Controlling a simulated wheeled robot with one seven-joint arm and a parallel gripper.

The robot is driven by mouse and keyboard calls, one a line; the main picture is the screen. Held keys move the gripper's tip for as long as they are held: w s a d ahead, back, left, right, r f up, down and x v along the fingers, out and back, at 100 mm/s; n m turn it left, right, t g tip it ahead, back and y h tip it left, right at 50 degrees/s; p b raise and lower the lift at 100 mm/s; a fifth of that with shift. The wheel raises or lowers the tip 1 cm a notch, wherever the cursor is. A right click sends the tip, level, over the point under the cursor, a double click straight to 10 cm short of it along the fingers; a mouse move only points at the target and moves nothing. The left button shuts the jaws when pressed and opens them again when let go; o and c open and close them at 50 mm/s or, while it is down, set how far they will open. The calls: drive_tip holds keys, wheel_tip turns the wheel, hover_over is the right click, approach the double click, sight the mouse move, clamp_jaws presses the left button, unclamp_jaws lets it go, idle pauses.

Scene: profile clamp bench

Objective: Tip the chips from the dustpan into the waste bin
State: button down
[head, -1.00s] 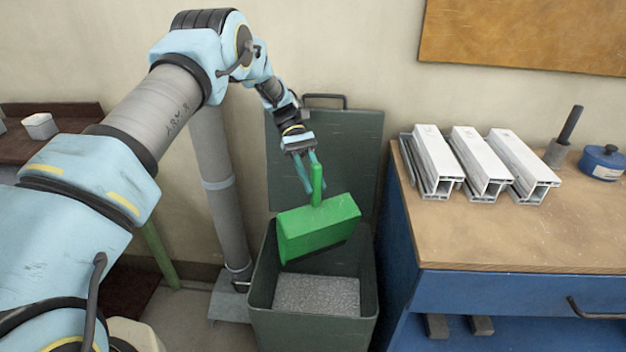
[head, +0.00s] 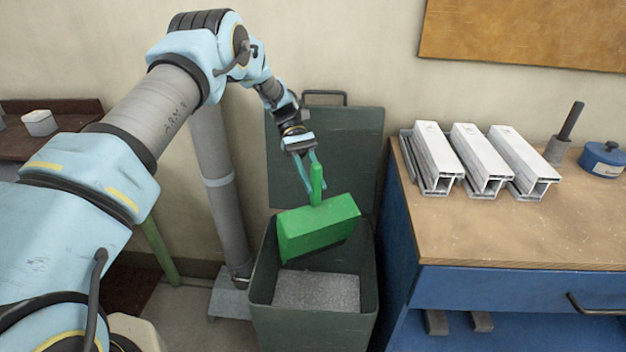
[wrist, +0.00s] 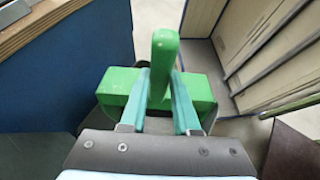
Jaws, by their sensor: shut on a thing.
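My gripper (head: 312,172) is shut on the upright handle of the green dustpan (head: 318,228). The dustpan hangs tilted over the open mouth of the dark green waste bin (head: 312,328), its lower edge at or just inside the rim. The bin's lid (head: 345,150) stands open behind it. A grey speckled mass (head: 318,292), which looks like chips, lies inside the bin. In the wrist view the dustpan (wrist: 118,85) shows behind the two teal fingers (wrist: 158,105). The inside of the pan is turned away, so I cannot tell whether chips are in it.
A blue workbench (head: 520,238) stands close to the bin's right side. White profiles (head: 482,165) and a blue pot (head: 602,160) are on it. A grey post (head: 222,190) rises left of the bin. A brown shelf (head: 75,130) is at far left.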

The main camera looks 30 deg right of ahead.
sight(314, 168)
drive_tip(key=shift+r, duration=0.1)
drive_tip(key=shift+r+t+p, duration=0.6)
drive_tip(key=shift+r+p, duration=0.15)
drive_tip(key=shift+p, duration=0.3)
drive_tip(key=r+t+p, duration=0.1)
drive_tip(key=t, duration=0.1)
drive_tip(key=r+t+p, duration=0.1)
drive_tip(key=shift+s+t+h, duration=0.1)
drive_tip(key=shift+t+h, duration=0.3)
wheel_tip(314, 168, up, 2)
drive_tip(key=t, duration=0.4)
drive_tip(key=shift+d+t+h, duration=0.1)
drive_tip(key=shift+t+h, duration=0.2)
drive_tip(key=shift+h, duration=0.1)
drive_tip(key=shift+w+r+t+h, duration=0.15)
drive_tip(key=shift+r+t, duration=0.25)
drive_tip(key=shift+t, duration=0.35)
drive_tip(key=shift+r+t+h, duration=0.1)
drive_tip(key=shift+r+t, duration=0.35)
drive_tip(key=shift+t, duration=0.35)
drive_tip(key=shift+w+r+t+h, duration=0.15)
drive_tip(key=shift+r+t, duration=0.25)
drive_tip(key=shift+t, duration=0.35)
drive_tip(key=shift+s, duration=0.2)
